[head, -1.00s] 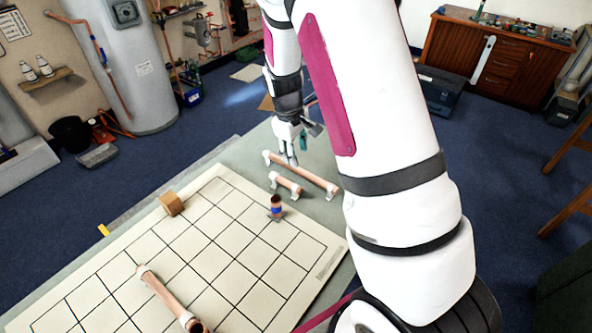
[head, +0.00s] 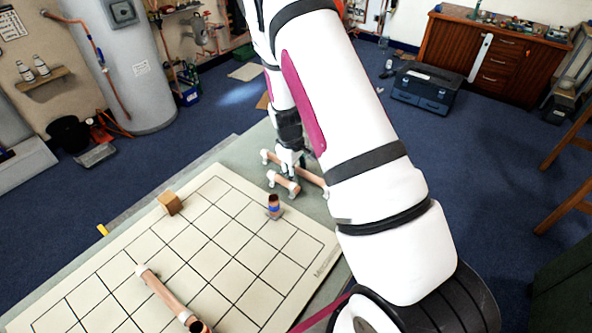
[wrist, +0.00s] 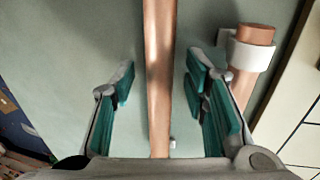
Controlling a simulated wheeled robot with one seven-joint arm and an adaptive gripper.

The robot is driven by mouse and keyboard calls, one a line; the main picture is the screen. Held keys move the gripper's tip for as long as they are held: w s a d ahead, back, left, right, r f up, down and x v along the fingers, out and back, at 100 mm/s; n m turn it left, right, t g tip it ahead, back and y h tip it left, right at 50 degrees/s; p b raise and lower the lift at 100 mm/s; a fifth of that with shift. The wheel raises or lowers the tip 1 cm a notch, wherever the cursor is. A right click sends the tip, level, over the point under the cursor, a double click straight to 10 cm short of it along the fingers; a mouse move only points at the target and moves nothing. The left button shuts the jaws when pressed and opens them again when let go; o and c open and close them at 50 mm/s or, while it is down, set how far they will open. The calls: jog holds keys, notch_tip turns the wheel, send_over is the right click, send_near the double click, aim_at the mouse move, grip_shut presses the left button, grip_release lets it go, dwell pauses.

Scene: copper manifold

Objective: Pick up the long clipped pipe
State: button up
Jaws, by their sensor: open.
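The long clipped pipe (head: 313,178) is copper with a white clip at its far left end. It lies on the green-grey tabletop beyond the gridded board, partly hidden by my gripper (head: 289,169) in the head view. In the wrist view, the long pipe (wrist: 159,75) runs up the middle, between the teal finger pads of my gripper (wrist: 160,82). The fingers are open, with a gap on each side of the pipe. I cannot tell how far the fingertips reach down beside it.
A short clipped pipe (head: 284,183) lies close beside the long one; it also shows right of my fingers in the wrist view (wrist: 240,85). The gridded board (head: 225,240) holds a wooden block (head: 169,203), a blue-banded copper piece (head: 274,206) and another pipe (head: 165,296).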

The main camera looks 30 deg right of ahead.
grip_shut()
